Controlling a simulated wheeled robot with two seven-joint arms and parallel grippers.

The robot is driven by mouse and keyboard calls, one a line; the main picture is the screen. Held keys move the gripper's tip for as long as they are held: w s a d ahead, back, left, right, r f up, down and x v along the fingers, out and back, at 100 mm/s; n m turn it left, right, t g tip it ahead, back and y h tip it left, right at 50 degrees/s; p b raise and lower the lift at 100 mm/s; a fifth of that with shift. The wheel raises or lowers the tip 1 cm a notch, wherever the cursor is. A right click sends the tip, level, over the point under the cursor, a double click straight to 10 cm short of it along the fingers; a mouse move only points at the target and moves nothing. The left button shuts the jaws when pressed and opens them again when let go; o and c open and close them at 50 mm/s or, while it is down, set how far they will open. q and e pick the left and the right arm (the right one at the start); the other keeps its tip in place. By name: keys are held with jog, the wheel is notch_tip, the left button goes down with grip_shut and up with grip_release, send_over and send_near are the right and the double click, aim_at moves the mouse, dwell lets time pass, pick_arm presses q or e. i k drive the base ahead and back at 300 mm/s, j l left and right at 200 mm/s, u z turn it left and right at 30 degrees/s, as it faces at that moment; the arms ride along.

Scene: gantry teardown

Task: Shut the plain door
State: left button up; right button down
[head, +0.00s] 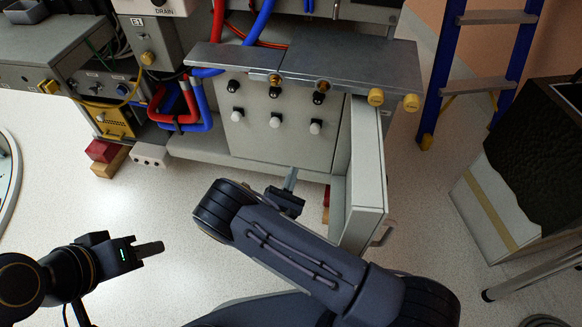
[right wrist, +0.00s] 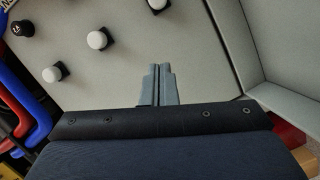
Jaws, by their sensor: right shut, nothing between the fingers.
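The plain grey door (head: 366,165) stands open at the right end of the grey cabinet, sticking out toward me. Its handle (head: 384,234) is low on its outer right side. My right gripper (head: 290,180) is shut and empty, left of the door and in front of the cabinet's knobbed panel (head: 275,145). In the right wrist view its fingers (right wrist: 158,84) are together before that panel (right wrist: 190,40). A grey panel, seemingly the door's inner face (right wrist: 283,40), is to their right. My left gripper (head: 150,249) is over the floor at lower left, its finger gap hidden.
A metal shelf (head: 345,65) with yellow-capped ends (head: 376,97) overhangs the panel and door. Red and blue hoses (head: 205,105) hang at left.

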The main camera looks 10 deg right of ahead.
aim_at(359, 207)
jog(key=k+j, duration=0.7)
jog(key=k, duration=0.2)
